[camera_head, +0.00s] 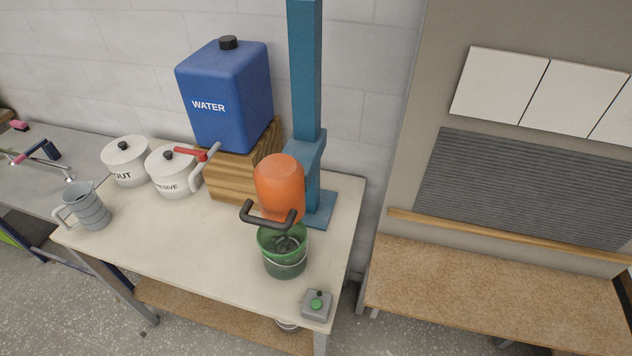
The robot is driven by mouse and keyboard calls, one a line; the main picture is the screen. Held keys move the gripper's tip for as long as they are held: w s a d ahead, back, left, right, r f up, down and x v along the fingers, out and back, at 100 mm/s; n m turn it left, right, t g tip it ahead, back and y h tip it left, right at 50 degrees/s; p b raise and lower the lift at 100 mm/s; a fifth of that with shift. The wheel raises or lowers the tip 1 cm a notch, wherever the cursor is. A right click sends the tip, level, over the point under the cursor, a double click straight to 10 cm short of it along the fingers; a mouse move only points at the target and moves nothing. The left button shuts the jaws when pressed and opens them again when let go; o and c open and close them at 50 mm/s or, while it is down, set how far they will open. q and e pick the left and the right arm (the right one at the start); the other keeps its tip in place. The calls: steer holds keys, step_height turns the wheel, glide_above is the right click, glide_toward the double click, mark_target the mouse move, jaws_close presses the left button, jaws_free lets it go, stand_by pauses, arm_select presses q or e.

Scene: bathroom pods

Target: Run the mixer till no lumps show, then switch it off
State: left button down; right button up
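The mixer's orange motor head (280,187) hangs on a blue upright column (306,90), with black handles (268,216) at its front. It is over a green bucket (285,262) with a wire handle. Inside the bucket is dark grey, uneven-looking content (287,244), partly hidden by the mixer; I cannot tell lumps from paddle parts. A small grey switch box (316,306) with a green button and a small dark knob sits at the table's front right corner. One still view does not show whether the mixer turns. Neither gripper is in view.
A pale worktable (190,240) carries a blue water container (225,95) on a wooden block (240,165), two white lidded tubs (173,180) and a grey jug (87,206). A brown bench (480,290) stands right, across a narrow gap. The table's middle front is clear.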

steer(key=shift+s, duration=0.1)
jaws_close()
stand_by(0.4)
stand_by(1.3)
